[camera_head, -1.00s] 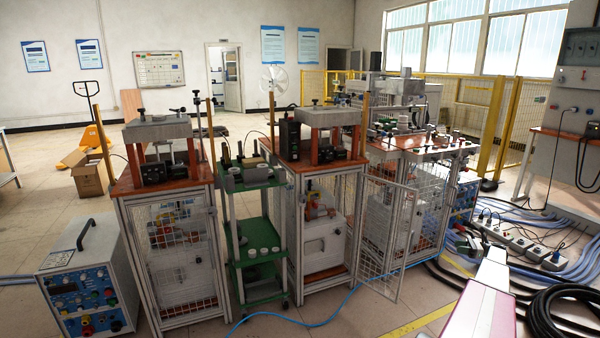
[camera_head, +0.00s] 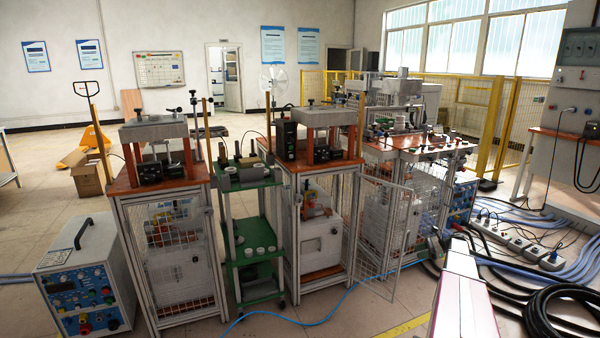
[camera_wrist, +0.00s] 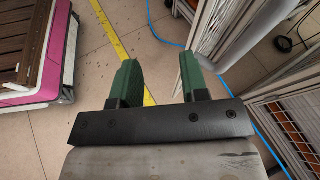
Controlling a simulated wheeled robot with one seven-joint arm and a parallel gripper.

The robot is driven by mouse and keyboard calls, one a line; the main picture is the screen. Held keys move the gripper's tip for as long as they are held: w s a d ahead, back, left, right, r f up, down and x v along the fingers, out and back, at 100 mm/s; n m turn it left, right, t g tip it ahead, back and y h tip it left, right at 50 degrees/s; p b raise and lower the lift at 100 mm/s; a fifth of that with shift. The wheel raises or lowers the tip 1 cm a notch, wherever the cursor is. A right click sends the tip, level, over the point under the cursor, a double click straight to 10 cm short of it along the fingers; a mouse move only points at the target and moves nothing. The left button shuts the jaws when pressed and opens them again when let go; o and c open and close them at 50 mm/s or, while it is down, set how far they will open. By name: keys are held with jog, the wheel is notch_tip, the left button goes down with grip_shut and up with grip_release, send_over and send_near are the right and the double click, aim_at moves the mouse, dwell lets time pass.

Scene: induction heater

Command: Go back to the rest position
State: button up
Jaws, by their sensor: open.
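My gripper (camera_wrist: 158,85) shows in the wrist view with its two green fingers spread apart and nothing between them. It hangs over bare tiled floor crossed by a yellow line (camera_wrist: 120,45). In the head view a white and pink part of my arm stands at the lower right, and my gripper's tips are too small there to make out clearly. No object is held.
Mesh-sided workstations (camera_head: 165,230) and a green cart (camera_head: 255,235) stand at left and centre. A mesh door (camera_head: 380,230) hangs open. A blue cable (camera_head: 300,322) lies on the floor. Black hoses (camera_head: 560,310) and a power strip (camera_head: 515,240) lie at right.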

jog(key=s+a+r+n+g+h, duration=0.15)
jog(key=s+a, duration=0.25)
jog(key=a, duration=0.5)
jog(key=s+a+n+g+h, duration=0.1)
jog(key=s+a+n+h, duration=0.2)
jog(key=a, duration=0.5)
jog(key=s+a+r+n+h, duration=0.3)
jog(key=s+a+n, duration=0.3)
jog(key=s+a, duration=0.4)
jog(key=s+a+r+n+h, duration=0.3)
jog(key=s+a+n+h, duration=0.3)
jog(key=s+a, duration=0.4)
jog(key=s+n, duration=0.1)
jog(key=s, duration=0.5)
jog(key=shift+a+t, duration=0.3)
jog(key=shift+t, duration=0.05)
jog(key=shift+s+a, duration=0.1)
